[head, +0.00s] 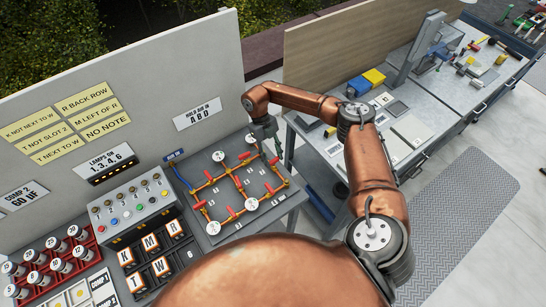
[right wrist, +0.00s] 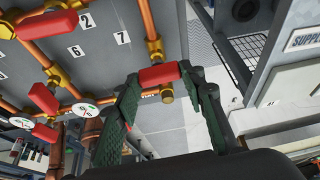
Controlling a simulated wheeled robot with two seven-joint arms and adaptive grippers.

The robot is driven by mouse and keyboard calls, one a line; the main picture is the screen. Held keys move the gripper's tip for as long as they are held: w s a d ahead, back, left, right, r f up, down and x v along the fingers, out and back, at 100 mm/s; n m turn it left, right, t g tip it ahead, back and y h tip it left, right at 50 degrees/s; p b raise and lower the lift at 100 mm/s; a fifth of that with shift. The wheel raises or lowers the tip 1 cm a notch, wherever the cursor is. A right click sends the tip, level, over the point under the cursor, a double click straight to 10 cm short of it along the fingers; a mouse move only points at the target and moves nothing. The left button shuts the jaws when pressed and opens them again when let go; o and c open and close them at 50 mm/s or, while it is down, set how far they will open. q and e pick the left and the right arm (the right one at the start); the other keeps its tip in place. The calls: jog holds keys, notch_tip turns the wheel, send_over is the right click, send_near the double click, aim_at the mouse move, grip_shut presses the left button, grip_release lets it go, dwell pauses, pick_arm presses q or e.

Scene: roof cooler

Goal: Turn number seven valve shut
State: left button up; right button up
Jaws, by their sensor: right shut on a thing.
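The valve board (head: 213,227) on the left table carries copper pipes, white round gauges and several red valve handles. My right gripper (head: 267,138) is at the board's upper right corner. In the right wrist view, its green-padded fingers (right wrist: 160,85) are closed on a red valve handle (right wrist: 158,76). This handle sits at a pipe corner, near the printed label 7 (right wrist: 122,38). It appears to lie across the pipe coming down from the top of that view. In the head view the gripper and arm partly hide this valve. My left gripper is not in view.
Other red handles (right wrist: 45,98) and a gauge (right wrist: 86,111) are close by on the board. A lamp box (head: 135,207) and lettered blocks (head: 152,244) stand left of it. A second bench (head: 330,155) is to the right, past a gap.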

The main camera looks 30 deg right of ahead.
jog(key=shift+w, duration=0.1)
dwell(0.3)
jog(key=o, duration=1.2)
jog(key=shift+c, duration=0.2)
jog(key=v, duration=1.2)
jog(key=shift+d+r, duration=0.1)
